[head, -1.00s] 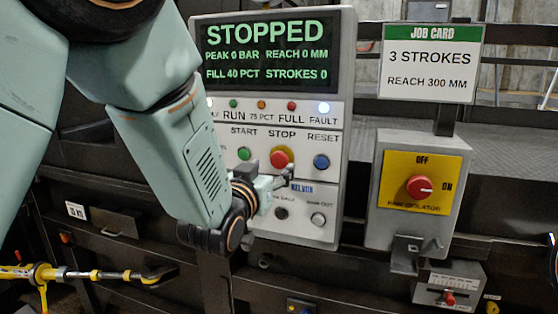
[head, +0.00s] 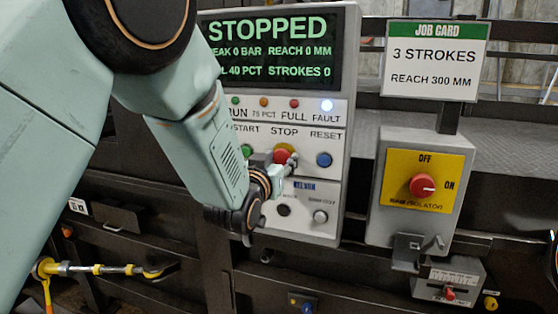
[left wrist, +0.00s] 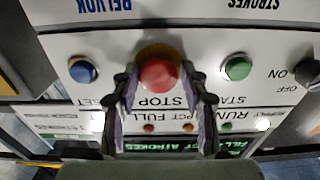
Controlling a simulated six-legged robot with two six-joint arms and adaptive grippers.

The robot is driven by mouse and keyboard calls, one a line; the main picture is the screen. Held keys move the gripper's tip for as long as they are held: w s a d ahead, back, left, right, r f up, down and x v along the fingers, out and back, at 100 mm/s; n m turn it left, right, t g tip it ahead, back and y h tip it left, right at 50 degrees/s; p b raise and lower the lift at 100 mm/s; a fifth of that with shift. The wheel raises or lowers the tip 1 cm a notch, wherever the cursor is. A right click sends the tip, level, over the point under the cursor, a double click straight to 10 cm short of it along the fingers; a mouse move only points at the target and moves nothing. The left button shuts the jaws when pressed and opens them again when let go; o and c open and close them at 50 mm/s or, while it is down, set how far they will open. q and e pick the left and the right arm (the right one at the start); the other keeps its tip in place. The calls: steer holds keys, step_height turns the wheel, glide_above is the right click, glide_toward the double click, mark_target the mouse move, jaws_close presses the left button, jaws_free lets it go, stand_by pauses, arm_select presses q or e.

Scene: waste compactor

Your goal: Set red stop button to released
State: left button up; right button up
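The red stop button (head: 281,155) with its yellow collar sits on the grey control panel (head: 333,190), under the word STOP. My left gripper (head: 280,170) is in front of it and hides part of it. In the left wrist view the red button (left wrist: 159,76) shows upside down between the tips of my left gripper (left wrist: 161,88). The fingers are apart, one on each side of the button. I cannot tell whether they touch it, or whether the button is pressed in. My right gripper is not in view.
The green start button (head: 246,151) and blue reset button (head: 324,160) flank the stop button. The screen (head: 270,48) reads STOPPED, and the fault lamp (head: 327,106) is lit. A red isolator knob (head: 422,186) is on a box to the right.

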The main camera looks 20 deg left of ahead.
arm_select(q)
steer(key=shift+d, duration=0.1)
steer(key=shift+c, duration=1.3)
jaws_close()
steer(key=shift+s, duration=0.1)
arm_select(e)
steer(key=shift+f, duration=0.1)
arm_select(q)
steer(key=shift+s+f, duration=0.1)
steer(key=shift+s, duration=0.6)
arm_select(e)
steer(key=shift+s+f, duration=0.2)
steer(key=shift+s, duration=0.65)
